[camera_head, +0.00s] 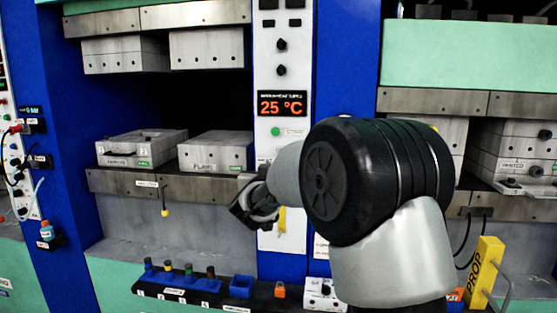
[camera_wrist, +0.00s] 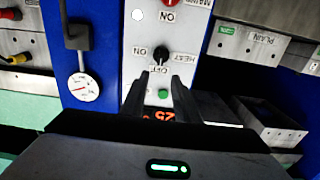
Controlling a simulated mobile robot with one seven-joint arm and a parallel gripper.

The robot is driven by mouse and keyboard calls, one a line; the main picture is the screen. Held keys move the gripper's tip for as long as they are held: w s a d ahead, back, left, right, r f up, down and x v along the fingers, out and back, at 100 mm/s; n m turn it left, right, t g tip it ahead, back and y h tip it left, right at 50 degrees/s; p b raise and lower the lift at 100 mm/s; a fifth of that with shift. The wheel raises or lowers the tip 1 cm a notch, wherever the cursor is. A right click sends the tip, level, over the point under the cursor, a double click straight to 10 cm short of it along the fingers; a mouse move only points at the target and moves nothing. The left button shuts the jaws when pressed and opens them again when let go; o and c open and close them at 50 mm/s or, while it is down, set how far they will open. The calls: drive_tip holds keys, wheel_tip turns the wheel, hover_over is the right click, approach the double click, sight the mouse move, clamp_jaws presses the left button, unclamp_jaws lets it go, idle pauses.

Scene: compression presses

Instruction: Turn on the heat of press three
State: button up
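The heat knob (camera_wrist: 160,58) is a black rotary knob on a white control panel (camera_wrist: 127,62), with HEAT, ON and OFF labels around it, upside down in the wrist view. Its exact pointer direction is unclear. My gripper (camera_wrist: 161,76) is open and empty, its two black fingertips apart just short of the knob. In the head view, my gripper (camera_head: 252,205) is in front of the panel's lower part, and my arm hides the knob. The display (camera_head: 283,104) reads 25 °C, above a green button (camera_head: 276,131). I cannot read the press's number.
Presses with grey mould blocks (camera_head: 215,152) stand left and right of the panel. A gauge (camera_wrist: 83,87) hangs beside it in the wrist view. A red main switch (camera_wrist: 170,3) is on the panel.

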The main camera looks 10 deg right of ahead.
drive_tip(key=p+x, duration=0.1)
drive_tip(key=x, duration=0.7)
drive_tip(key=shift+w, duration=0.35)
drive_tip(key=shift+d, duration=0.1)
clamp_jaws()
